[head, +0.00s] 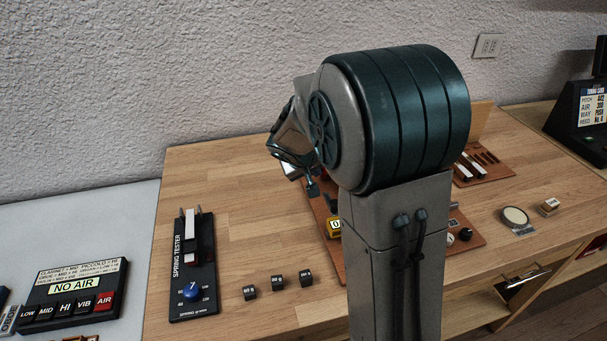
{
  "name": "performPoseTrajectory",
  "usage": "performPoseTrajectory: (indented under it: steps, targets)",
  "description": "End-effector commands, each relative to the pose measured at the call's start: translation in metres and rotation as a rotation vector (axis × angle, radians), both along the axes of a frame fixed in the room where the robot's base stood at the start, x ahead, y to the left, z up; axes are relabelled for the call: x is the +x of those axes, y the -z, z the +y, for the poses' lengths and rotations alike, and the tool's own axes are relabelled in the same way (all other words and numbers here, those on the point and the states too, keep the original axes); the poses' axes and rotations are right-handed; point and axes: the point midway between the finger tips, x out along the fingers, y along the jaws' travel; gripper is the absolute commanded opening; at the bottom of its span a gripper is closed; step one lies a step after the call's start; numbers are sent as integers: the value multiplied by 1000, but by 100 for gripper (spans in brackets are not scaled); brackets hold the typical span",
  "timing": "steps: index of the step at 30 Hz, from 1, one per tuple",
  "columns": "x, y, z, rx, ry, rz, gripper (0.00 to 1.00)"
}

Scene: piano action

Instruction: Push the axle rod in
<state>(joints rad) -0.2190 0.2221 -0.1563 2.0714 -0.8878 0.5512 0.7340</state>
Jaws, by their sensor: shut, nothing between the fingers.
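My gripper (311,189) is over the table in the head view, at the left side of my large dark wrist housing. Its fingers are small and partly hidden here; they are shut, with nothing held. Below it is a reddish-brown board (337,262) with a yellow label piece and small parts. My arm covers the middle of this board. I cannot make out the axle rod; it may be hidden behind my arm. I cannot tell whether my fingers touch anything on the board.
A black spring tester (192,268) stands left of the board, with several small black blocks (278,282) between them. A NO AIR panel (72,292) lies far left. A round pad (515,217) and small block (549,206) lie right. The table's back left is clear.

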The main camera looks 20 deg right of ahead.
Motion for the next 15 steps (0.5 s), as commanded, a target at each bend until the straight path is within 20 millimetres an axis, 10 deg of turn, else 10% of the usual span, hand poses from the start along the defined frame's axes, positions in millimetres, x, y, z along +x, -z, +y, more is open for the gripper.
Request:
performPoseTrajectory:
  steps: [15]
  targets:
    - [-3, 3, 6, -4, 10, 2, 0]
